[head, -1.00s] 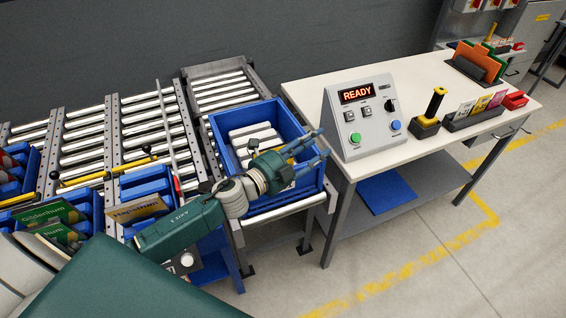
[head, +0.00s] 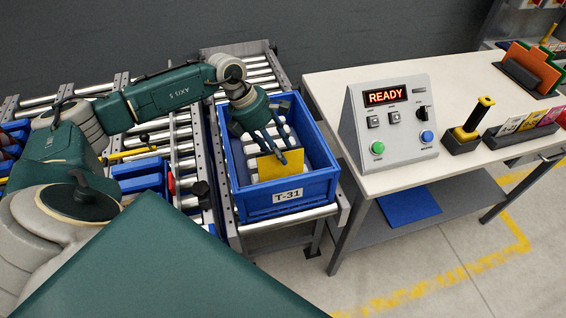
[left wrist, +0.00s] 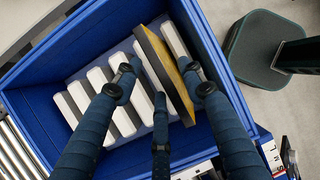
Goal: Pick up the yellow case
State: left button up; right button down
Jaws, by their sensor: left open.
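The yellow case (head: 281,166) stands on edge, tilted, inside the blue tote (head: 291,197) labelled T-31. In the left wrist view the case (left wrist: 163,72) shows as a thin slab with a dark-edged yellowish face, beside a row of white bars. My left gripper (head: 270,142) reaches down into the tote at the case. Its three blue fingers are open; in the left wrist view the gripper (left wrist: 160,100) has fingers on both sides of the case. Whether any finger touches it I cannot tell. My right gripper is not in view.
The tote's blue walls (left wrist: 50,115) surround the fingers closely. Roller conveyors (head: 185,150) lie left of the tote.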

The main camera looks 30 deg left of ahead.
aim_at(281, 176)
pick_arm(q)
jog(key=shift+w+d+f, duration=0.1)
jog(key=shift+d+f, duration=0.15)
jog(key=shift+f, duration=0.4)
jog(key=p+x, duration=0.2)
jog(key=x, duration=0.2)
jog(key=shift+w+f+p, duration=0.2)
jog(key=shift+p, duration=0.2)
jog(key=shift+w+d+f, duration=0.1)
jog(key=shift+d+f, duration=0.05)
jog(key=shift+f, duration=0.3)
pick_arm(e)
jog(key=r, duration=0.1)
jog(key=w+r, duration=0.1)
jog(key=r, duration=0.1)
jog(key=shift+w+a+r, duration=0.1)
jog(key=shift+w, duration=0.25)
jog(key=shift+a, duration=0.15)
pick_arm(q)
jog(key=shift+f+b, duration=0.25)
jog(key=shift+b, duration=0.1)
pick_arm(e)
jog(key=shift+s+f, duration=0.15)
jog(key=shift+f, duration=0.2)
pick_arm(q)
jog(key=shift+c, duration=0.2)
grip_shut()
